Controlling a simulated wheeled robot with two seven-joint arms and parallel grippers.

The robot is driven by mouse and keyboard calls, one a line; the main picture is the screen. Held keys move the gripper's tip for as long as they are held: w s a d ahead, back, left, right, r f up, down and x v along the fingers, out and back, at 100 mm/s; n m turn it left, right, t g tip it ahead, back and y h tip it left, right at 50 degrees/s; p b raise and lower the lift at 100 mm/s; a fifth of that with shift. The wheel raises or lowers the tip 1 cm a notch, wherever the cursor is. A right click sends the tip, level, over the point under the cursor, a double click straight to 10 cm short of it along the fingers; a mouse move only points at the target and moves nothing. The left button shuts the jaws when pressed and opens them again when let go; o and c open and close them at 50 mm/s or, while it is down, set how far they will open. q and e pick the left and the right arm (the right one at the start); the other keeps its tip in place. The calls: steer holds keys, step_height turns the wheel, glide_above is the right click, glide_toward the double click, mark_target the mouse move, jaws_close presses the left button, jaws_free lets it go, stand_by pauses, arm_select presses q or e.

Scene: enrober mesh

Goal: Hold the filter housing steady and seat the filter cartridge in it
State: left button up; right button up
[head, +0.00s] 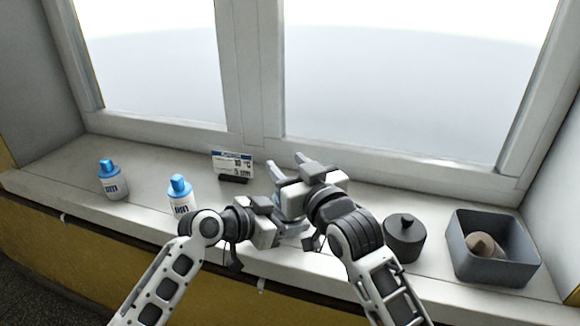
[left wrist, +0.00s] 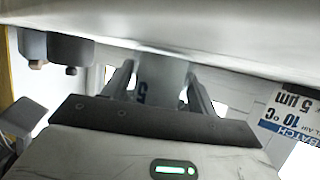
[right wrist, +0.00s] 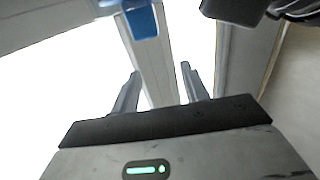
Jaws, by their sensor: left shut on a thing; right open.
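The filter housing seems to be the grey cylinder with a blue "5" mark (left wrist: 165,76) between my left fingers in the left wrist view. In the head view it is mostly hidden behind my grippers. My left gripper (head: 277,226) is shut on it low over the sill. My right gripper (head: 286,163) is above and beside it, open and empty, with its fingers toward the window; it also shows in the right wrist view (right wrist: 158,90). I cannot pick out the filter cartridge for sure; a brown-grey rounded piece (head: 482,245) lies tilted in the grey bin.
The grey bin (head: 462,264) and a dark lidded pot (head: 404,240) stand on the sill (head: 150,203) at right. Two blue-capped bottles (head: 113,184) (head: 181,200) stand left. A small sign (head: 232,163) stands behind. An unclear blue piece (right wrist: 142,22) shows in the right wrist view.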

step_height(320, 180, up, 7)
stand_by(0.5)
arm_select(q)
steer(key=o, duration=1.1)
